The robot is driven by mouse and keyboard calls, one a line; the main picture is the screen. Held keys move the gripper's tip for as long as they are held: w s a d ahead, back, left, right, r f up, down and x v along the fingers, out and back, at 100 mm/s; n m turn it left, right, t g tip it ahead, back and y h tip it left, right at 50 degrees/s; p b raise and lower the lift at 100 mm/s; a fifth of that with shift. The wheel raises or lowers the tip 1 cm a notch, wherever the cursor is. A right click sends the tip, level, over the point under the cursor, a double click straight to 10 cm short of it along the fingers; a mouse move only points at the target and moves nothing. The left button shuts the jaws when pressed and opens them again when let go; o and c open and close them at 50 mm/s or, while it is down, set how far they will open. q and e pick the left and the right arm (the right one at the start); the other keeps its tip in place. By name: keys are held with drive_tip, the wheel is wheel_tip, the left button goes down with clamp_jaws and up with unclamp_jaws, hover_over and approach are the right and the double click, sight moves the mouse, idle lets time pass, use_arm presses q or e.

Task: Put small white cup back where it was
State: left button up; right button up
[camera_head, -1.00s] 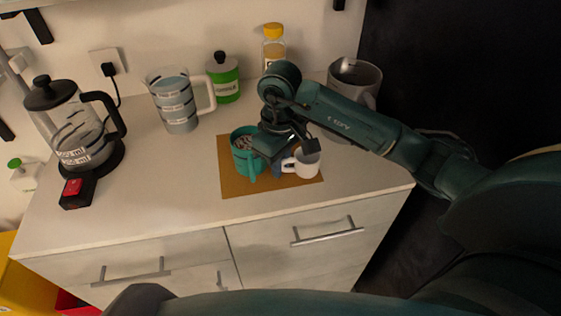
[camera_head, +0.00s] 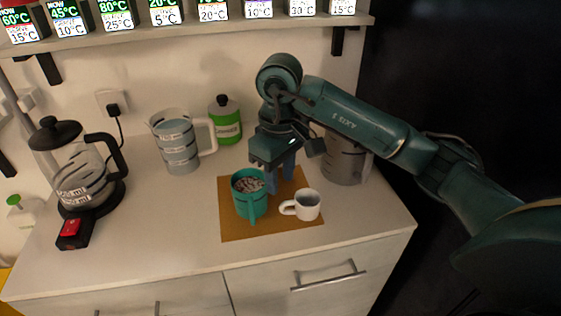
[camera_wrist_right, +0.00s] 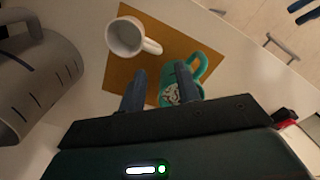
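The small white cup (camera_head: 309,207) stands upright on the brown mat (camera_head: 240,228), at its right side, with its handle to the left. It also shows in the wrist view (camera_wrist_right: 125,36), clear of my fingers. A teal cup (camera_head: 245,204) with pale and dark bits inside stands on the mat left of it. My right gripper (camera_head: 280,183) is above and behind the two cups. Its fingers are apart with nothing between them, as the wrist view (camera_wrist_right: 158,86) shows. One finger partly hides the teal cup there. My left gripper is not in view.
A glass kettle (camera_head: 80,180) stands at the left. A measuring jug (camera_head: 178,148) and a green jar (camera_head: 226,128) stand behind the mat. A large grey mug (camera_head: 343,165) stands right of my gripper, partly hidden by my arm. The counter's front strip is clear.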

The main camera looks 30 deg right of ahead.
wheel_tip(320, 180, up, 4)
drive_tip(key=shift+f, duration=0.25)
idle(0.5)
